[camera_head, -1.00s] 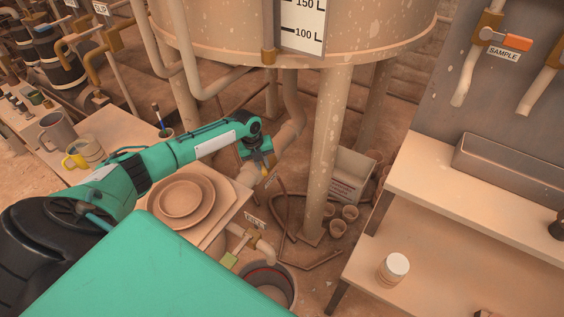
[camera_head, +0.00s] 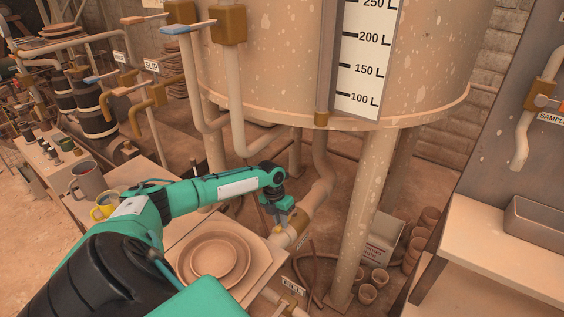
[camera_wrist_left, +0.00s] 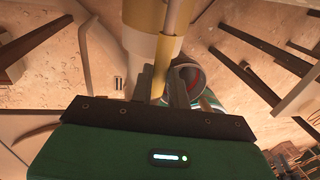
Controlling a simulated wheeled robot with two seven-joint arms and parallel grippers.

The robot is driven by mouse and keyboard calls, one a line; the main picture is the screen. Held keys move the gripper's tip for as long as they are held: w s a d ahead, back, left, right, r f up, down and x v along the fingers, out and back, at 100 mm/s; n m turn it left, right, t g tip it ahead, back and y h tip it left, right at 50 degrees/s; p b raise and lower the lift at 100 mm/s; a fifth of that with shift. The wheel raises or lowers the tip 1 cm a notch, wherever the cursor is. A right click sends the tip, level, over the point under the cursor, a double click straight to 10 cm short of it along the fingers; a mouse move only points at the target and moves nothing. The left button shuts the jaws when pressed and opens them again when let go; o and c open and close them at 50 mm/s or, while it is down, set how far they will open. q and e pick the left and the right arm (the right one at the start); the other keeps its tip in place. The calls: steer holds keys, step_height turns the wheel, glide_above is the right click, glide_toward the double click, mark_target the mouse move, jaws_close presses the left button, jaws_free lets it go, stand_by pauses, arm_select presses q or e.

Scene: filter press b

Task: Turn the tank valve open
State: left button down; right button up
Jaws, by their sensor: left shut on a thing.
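The large speckled tank (camera_head: 270,75) stands on legs in the middle of the head view, with a litre scale on its side. A beige outlet pipe (camera_head: 319,190) comes down from under it to the tank valve. My left gripper (camera_head: 297,224) is at this valve, low beside the pipe. My right gripper is not in view.
A bucket (camera_wrist_left: 186,78) is below the valve in the wrist view.

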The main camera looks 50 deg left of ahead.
arm_select(q)
steer(key=shift+a, duration=0.15)
stand_by(0.4)
steer(key=c, duration=1.3)
jaws_free()
steer(key=shift+c, duration=0.2)
